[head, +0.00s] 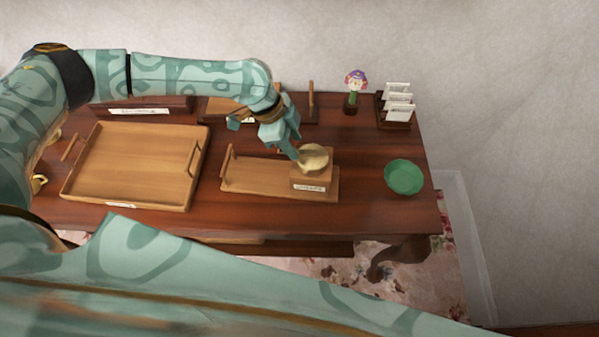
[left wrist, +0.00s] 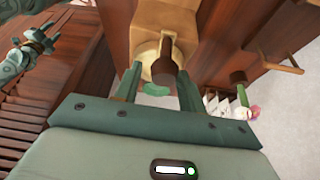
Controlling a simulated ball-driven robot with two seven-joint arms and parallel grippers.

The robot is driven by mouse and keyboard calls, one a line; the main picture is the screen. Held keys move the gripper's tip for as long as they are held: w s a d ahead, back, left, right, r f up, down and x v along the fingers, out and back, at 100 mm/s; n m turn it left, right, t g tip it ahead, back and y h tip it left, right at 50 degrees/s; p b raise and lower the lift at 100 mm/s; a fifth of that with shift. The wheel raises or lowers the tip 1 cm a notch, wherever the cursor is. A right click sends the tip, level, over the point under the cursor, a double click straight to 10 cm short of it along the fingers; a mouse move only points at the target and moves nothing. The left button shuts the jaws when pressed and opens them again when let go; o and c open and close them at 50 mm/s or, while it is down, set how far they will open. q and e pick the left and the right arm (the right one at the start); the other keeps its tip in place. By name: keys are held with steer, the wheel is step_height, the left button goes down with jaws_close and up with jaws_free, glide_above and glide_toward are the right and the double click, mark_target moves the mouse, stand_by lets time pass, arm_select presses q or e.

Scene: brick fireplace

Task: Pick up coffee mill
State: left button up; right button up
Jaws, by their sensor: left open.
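The coffee mill (head: 311,178) is a wooden box with a label on its front and a cream-coloured rounded top. It stands at the right end of a small wooden tray (head: 255,178). My left gripper (head: 296,147) is open at the mill's top, reaching down from the upper left. In the left wrist view, the fingers (left wrist: 158,88) lie on either side of a dark brown knob or handle in front of the mill (left wrist: 165,14). I cannot tell whether they touch it.
A large wooden tray (head: 125,200) lies to the left. A green bowl (head: 404,177) stands right of the mill. Bare tabletop lies between mill and bowl.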

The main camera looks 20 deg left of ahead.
arm_select(q)
steer(key=x, duration=0.3)
steer(key=shift+r, duration=0.1)
steer(key=shift+a, duration=0.1)
jaws_close()
stand_by(1.2)
